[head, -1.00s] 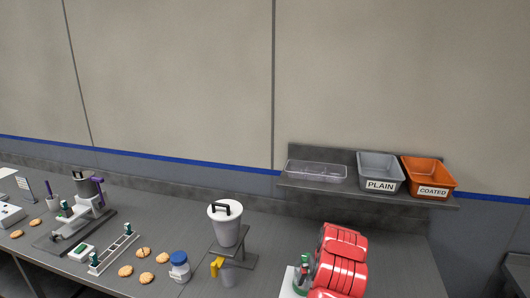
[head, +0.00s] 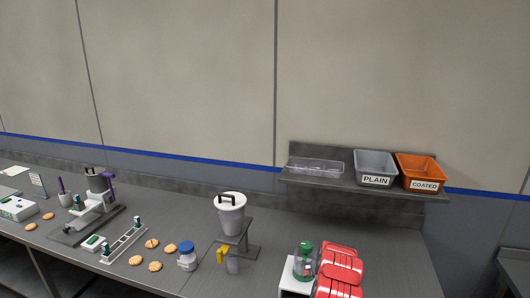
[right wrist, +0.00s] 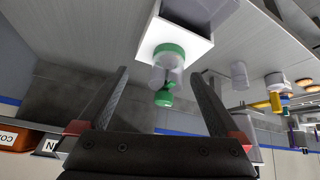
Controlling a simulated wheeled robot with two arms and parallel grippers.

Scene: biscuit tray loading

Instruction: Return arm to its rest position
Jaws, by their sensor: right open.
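My right gripper (right wrist: 160,75) shows in the right wrist view, its two dark fingers spread wide with nothing held between them. A clear jar with green ends (right wrist: 167,75) stands beyond the fingers on a white block (right wrist: 193,40); it appears between them in the picture, and looks apart from them. In the head view the jar (head: 304,262) stands at the lower right on the white block (head: 291,283). My red right arm (head: 341,268) is just right of it; its gripper cannot be made out there. My left arm and gripper are not in view.
A wall shelf (head: 350,183) holds a clear tray (head: 315,166), a grey PLAIN bin (head: 375,168) and an orange COATED bin (head: 420,173). A hopper (head: 231,213), a blue-lidded jar (head: 187,257), several biscuits and a press (head: 92,208) stand left. The counter's right end (head: 400,260) is clear.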

